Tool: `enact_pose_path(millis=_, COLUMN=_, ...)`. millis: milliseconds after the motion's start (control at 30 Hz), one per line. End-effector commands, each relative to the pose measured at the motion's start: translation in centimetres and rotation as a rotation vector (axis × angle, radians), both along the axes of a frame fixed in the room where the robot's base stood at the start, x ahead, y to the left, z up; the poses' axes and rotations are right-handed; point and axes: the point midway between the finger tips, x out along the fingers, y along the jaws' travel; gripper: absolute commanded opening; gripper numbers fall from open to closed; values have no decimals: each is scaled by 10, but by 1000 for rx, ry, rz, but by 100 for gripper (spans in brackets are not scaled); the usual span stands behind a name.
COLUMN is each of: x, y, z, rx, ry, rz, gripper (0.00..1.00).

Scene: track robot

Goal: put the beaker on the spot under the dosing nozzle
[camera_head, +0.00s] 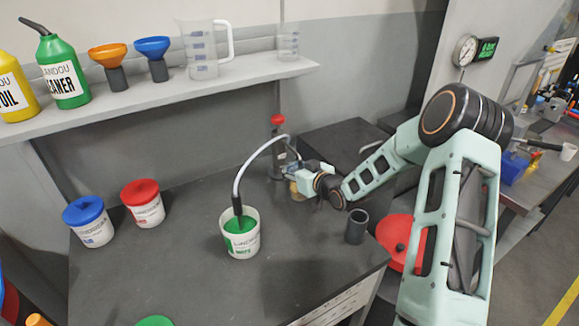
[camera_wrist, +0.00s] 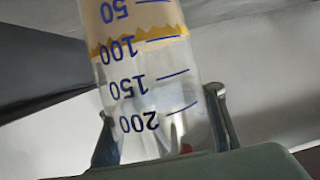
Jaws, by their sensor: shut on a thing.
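The beaker (camera_wrist: 140,62) is clear, with blue marks and a yellowish band. In the wrist view it appears upside down, between the two fingers of my gripper (camera_wrist: 163,118), which is shut on it. In the head view my gripper (camera_head: 298,178) is over the back right of the bench, close to a dark upright device with a red top (camera_head: 278,140). Only a small yellowish part of the beaker (camera_head: 294,188) shows there.
A grey hose (camera_head: 252,160) arcs into an open bucket of green stuff (camera_head: 240,245). A dark cup (camera_head: 356,227) stands near the bench's right edge. Blue-lidded (camera_head: 88,222) and red-lidded (camera_head: 143,203) buckets stand left. Jugs and funnels are on the shelf (camera_head: 150,105).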

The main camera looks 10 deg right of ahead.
Motion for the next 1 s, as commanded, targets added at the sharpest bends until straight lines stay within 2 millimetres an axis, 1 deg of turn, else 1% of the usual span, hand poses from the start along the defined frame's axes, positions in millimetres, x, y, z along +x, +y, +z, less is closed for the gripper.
enact_pose_path(millis=333, x=0, y=0, z=-3, rx=-1, ry=-3, rz=1, gripper=0)
enact_pose_path(millis=500, x=0, y=0, z=-8, rx=-1, ry=-3, rz=1, gripper=0)
enact_pose_path(millis=533, x=0, y=0, z=-6, rx=-1, ry=-2, rz=1, gripper=24)
enact_pose_path(millis=833, x=0, y=0, z=-6, rx=0, ry=-1, rz=0, gripper=57)
enact_pose_path(millis=867, x=0, y=0, z=-6, rx=0, ry=-1, rz=0, gripper=59)
enact_pose_path(millis=1000, x=0, y=0, z=-6, rx=-1, ry=-2, rz=1, gripper=59)
